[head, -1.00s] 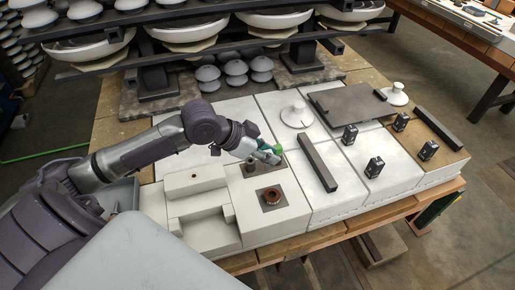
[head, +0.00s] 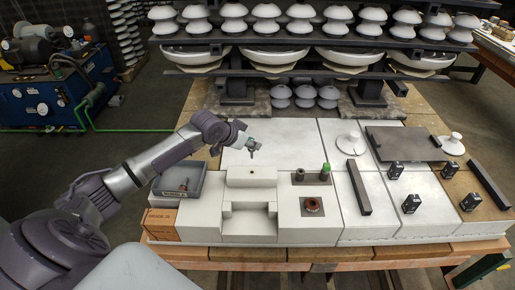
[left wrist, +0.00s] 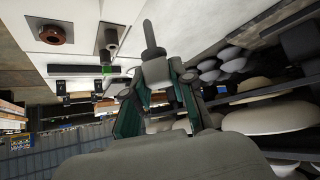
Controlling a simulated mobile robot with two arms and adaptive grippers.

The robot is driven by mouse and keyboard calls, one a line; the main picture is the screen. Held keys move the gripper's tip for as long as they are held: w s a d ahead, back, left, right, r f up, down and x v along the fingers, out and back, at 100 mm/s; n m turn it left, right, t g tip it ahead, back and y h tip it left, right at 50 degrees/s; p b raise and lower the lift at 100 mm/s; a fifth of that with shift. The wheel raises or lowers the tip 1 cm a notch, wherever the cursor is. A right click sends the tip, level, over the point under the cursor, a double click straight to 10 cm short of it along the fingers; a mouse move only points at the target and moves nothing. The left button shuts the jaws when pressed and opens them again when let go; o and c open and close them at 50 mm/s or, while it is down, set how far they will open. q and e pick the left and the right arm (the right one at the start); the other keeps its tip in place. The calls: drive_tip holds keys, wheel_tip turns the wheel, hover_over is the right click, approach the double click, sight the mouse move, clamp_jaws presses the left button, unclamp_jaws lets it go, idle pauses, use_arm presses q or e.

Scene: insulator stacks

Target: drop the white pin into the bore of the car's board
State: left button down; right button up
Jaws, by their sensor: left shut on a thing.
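My left gripper (head: 252,145) is above the back slab, behind the stepped white block. In the left wrist view its green-edged fingers (left wrist: 154,98) are shut on a pale grey body with a darker stem, which I take for the white pin (left wrist: 154,68); its stem points away from the palm. The stepped white block (head: 250,190) has a small dark bore (head: 251,172) on its top; I cannot tell whether this is the car's board. The pin is well apart from this bore. My right gripper is not in view.
A dark plate (head: 312,181) carries a dark socket (head: 299,174) and a green-topped post (head: 325,170). A brown ring (head: 312,205) sits in front. A grey tray (head: 201,183) stands left. A dark bar (head: 358,187) and small black boxes lie right. Insulator racks rise behind.

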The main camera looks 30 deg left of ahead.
sight(252, 155)
use_arm(q)
drive_tip(key=shift+w+a, duration=0.1)
drive_tip(key=shift+r+p, duration=0.1)
drive_tip(key=shift+p, duration=0.35)
drive_tip(key=shift+f+b, duration=0.45)
drive_tip(key=shift+f, duration=0.35)
drive_tip(key=shift+f+b, duration=1.1)
drive_tip(key=shift+f, duration=1.15)
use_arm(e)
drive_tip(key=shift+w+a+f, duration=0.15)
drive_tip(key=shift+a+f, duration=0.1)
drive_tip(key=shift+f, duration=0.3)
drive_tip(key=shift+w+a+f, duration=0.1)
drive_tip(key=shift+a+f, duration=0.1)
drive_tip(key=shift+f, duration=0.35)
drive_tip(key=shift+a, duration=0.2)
use_arm(q)
drive_tip(key=shift+p, duration=0.9)
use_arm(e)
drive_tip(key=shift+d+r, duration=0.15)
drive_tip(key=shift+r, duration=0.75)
use_arm(q)
drive_tip(key=shift+f+b, duration=0.4)
drive_tip(key=shift+f, duration=0.2)
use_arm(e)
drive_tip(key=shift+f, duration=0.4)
